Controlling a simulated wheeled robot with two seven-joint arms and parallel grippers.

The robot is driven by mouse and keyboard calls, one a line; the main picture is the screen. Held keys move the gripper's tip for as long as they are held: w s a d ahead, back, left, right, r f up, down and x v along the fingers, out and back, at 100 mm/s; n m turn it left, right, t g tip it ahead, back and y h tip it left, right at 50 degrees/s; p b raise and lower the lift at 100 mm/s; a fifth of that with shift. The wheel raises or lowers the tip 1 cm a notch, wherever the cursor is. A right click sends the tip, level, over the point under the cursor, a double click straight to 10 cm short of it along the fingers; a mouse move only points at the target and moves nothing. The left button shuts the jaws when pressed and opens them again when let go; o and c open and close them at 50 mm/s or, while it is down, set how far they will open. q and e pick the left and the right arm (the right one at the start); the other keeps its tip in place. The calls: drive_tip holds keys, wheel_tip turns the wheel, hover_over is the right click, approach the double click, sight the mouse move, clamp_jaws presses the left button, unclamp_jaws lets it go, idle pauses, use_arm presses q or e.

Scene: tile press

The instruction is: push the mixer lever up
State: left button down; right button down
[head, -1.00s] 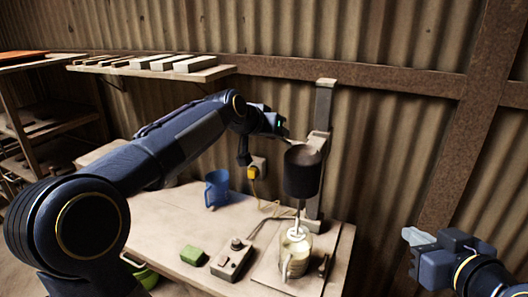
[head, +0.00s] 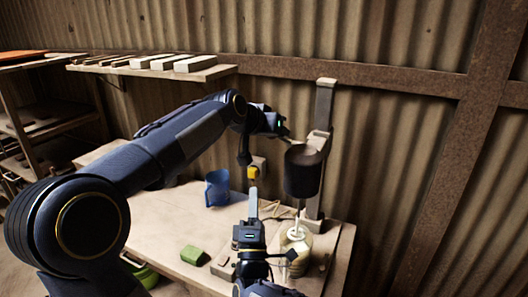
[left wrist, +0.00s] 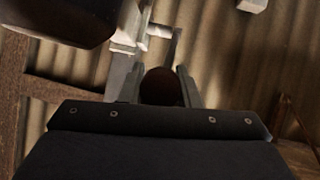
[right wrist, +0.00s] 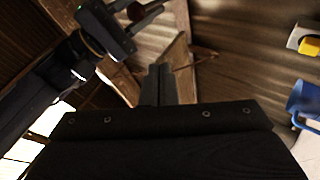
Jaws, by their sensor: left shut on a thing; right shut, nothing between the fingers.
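The mixer has a dark motor housing (head: 302,174) on a grey upright post (head: 324,105), with its stirring shaft in a pale jug (head: 296,242). My left gripper (head: 285,136) is beside the post, above the housing. In the left wrist view, its fingers are shut on a round dark brown knob (left wrist: 162,88), apparently the mixer lever's end. A thin rod (left wrist: 175,45) and the pale bracket (left wrist: 130,35) show behind it. My right gripper (head: 253,202) is shut and empty, pointing up left of the jug; its closed fingers (right wrist: 160,85) fill the middle of the right wrist view.
A blue mug (head: 217,188) and a green block (head: 192,255) stand on the table (head: 170,215). A yellow plug (head: 253,172) sits on the wall. My right arm partly covers the control box (head: 222,266). A shelf (head: 150,72) holds several pale bars.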

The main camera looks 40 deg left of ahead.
use_arm(q)
drive_tip(key=shift+f, duration=0.1)
use_arm(e)
drive_tip(key=w+a+r+n+y, duration=0.2)
drive_tip(key=w+r+n, duration=0.1)
drive_tip(key=w+r, duration=0.4)
wheel_tip(320, 180, up, 2)
drive_tip(key=shift+a+r+n, duration=0.2)
drive_tip(key=shift+a+n, duration=0.05)
drive_tip(key=shift+n, duration=0.15)
